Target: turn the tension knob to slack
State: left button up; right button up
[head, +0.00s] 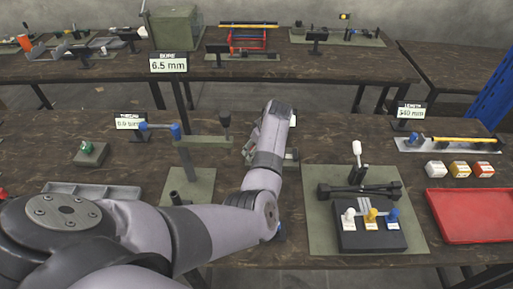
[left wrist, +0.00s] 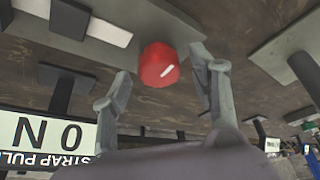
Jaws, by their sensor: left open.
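The red round knob (left wrist: 159,65) with a white pointer mark shows in the left wrist view, beside a grey plate. My left gripper (left wrist: 160,78) is open, with one finger on each side of the knob; I cannot tell whether either finger touches it. A white display (left wrist: 45,132) marked "STRAP PUL…" with large characters is at the left of that view. In the head view my left forearm (head: 272,140) reaches over the table and covers most of the fixture behind it. The knob and fingertips are hidden there. My right gripper is not in view.
Left of my forearm stands a press with a blue-tipped lever (head: 176,131). On the right are a green mat (head: 318,247) with a lever device and a red tray (head: 470,212). A "6.5 mm" display (head: 168,63) stands on the back table.

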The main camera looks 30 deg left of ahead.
pick_arm(q)
jog(key=shift+r, duration=0.1)
jog(key=v, duration=1.2)
